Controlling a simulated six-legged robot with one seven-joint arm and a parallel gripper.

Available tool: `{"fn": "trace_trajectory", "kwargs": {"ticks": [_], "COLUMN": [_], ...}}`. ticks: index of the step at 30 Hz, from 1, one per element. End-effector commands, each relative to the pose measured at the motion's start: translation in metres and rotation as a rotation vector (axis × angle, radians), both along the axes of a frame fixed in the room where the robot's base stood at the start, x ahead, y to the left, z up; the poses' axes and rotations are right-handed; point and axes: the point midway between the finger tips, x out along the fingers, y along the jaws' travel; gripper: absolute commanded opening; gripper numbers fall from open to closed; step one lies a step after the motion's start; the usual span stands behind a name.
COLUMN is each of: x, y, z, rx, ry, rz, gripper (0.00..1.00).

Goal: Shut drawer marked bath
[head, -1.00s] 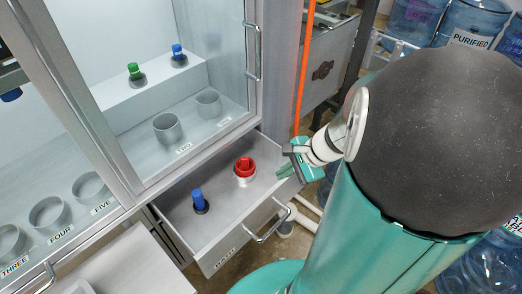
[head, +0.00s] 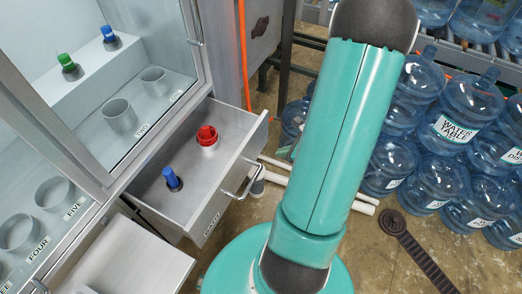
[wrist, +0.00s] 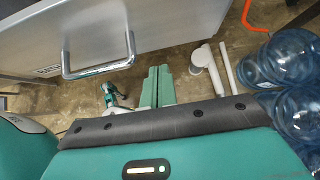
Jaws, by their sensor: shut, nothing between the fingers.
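The drawer marked bath (head: 229,201) is pulled out below the glass-fronted cabinet. Its label on the front is small and seen at a slant in the head view. Inside lie a red knob-like piece (head: 207,136) and a blue-topped piece (head: 172,179). Its bar handle (head: 240,180) also shows in the wrist view (wrist: 98,68), on the grey drawer front (wrist: 190,28). My gripper (wrist: 157,70) is shut and empty, to the right of the handle in the wrist view, with no visible contact. In the head view my arm hides most of the gripper.
A second pulled-out drawer or shelf (head: 130,262) is at the lower left. Blue water jugs (head: 440,150) stand on the right. White pipes (head: 310,188) lie on the floor beyond the drawer. An orange strip (head: 243,60) hangs by the cabinet.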

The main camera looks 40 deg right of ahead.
Motion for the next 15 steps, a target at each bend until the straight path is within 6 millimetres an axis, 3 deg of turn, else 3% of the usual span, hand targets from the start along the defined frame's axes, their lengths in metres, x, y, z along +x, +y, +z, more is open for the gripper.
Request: {"fn": "trace_trajectory", "kwargs": {"ticks": [8, 15], "x": [0.037, 0.069], "y": [0.016, 0.027], "z": [-0.040, -0.040], "rx": [0.004, -0.002], "ry": [0.000, -0.001], "rz": [0.004, 0.002], "gripper": [0.00, 0.00]}}
